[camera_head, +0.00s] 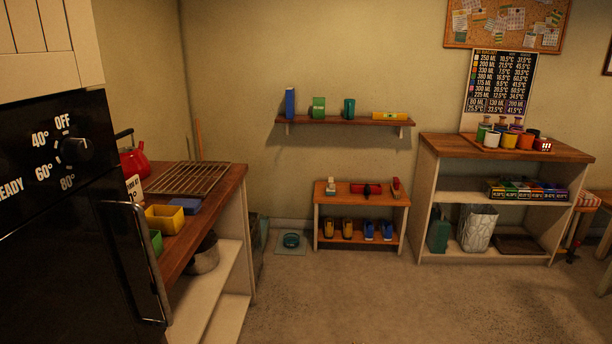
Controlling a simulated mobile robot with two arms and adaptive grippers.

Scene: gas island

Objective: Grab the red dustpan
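I cannot pick out a red dustpan for certain. A small red item with a dark middle (366,189) lies on top of the low wooden bench (330,199) against the back wall, too small to identify. Another small red item (396,187) stands at the bench top's right end. A thin wooden handle (198,140) rises behind the left counter, and its lower end is hidden. Neither of my grippers is in view.
A black oven (60,230) and a counter (215,205) with a wire rack, red kettle (133,160) and yellow box (164,218) fill the left. A shelf unit (428,190) stands at right. A teal mat (291,250) lies by the wall. The middle floor is clear.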

